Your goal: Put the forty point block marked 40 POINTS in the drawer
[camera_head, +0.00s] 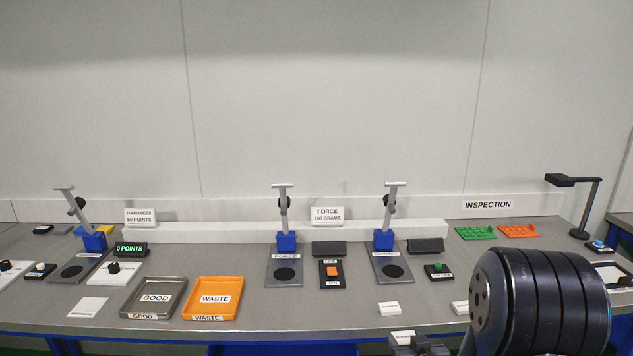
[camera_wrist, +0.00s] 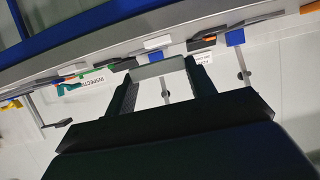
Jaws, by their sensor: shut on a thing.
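My gripper (camera_wrist: 160,80) is shut on a grey block (camera_wrist: 158,68), which spans the gap between the two fingertips in the wrist view. In the head view my gripper (camera_head: 420,346) is at the bottom edge, just off the bench's front edge, partly cut off by the frame. A small white label (camera_head: 402,334) shows there on the held block; its print is too small to read. A blue panel (camera_head: 283,350) shows under the bench front; I cannot tell whether it is the drawer.
The grey bench (camera_head: 340,307) holds a GOOD tray (camera_head: 154,296), an orange WASTE tray (camera_head: 213,298), and several gauge stands along the back. White label blocks (camera_head: 388,308) lie near the front edge. Green (camera_head: 476,232) and orange (camera_head: 518,231) racks sit under the INSPECTION sign.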

